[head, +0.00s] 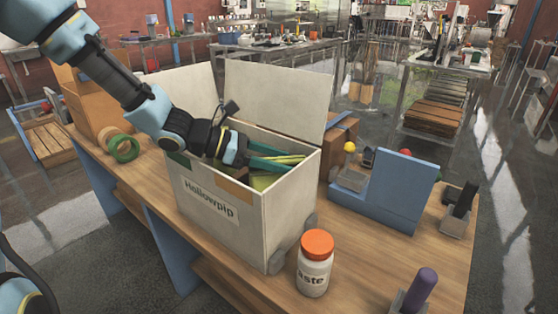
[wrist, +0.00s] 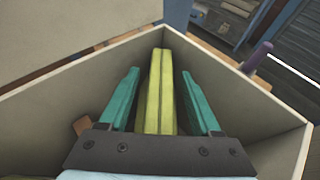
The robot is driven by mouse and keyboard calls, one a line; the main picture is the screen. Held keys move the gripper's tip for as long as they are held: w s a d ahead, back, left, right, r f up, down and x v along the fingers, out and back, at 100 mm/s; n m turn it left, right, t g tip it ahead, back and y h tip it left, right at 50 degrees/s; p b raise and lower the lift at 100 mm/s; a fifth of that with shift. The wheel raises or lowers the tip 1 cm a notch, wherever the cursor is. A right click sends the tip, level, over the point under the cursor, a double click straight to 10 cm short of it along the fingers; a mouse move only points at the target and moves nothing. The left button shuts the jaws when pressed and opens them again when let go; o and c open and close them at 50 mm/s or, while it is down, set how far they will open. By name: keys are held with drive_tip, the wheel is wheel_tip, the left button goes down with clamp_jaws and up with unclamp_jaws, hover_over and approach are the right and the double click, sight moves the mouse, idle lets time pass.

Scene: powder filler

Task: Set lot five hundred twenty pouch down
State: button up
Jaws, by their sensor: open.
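A yellow-green pouch (wrist: 160,90) stands on edge inside an open white box (head: 290,210) labelled "Hollowpip". In the head view a yellow-green strip (head: 291,158) shows at the box's opening. My gripper (wrist: 160,75) reaches into the box from above. Its two teal fingers are open, one on each side of the pouch, with a visible gap on both sides. No lot number is readable on the pouch. The box walls and my wrist hide the pouch's lower part and most of the box's inside.
The box stands on a wooden table (head: 385,250) with its flaps raised. A jar with an orange lid (head: 316,245) stands in front of it. A blue stand (head: 395,190) and a purple-handled tool (head: 422,288) are to the right. Green tape (head: 124,149) lies left.

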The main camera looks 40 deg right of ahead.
drive_tip(key=shift+r, duration=0.1)
drive_tip(key=b+v, duration=0.1)
drive_tip(key=v, duration=1.1)
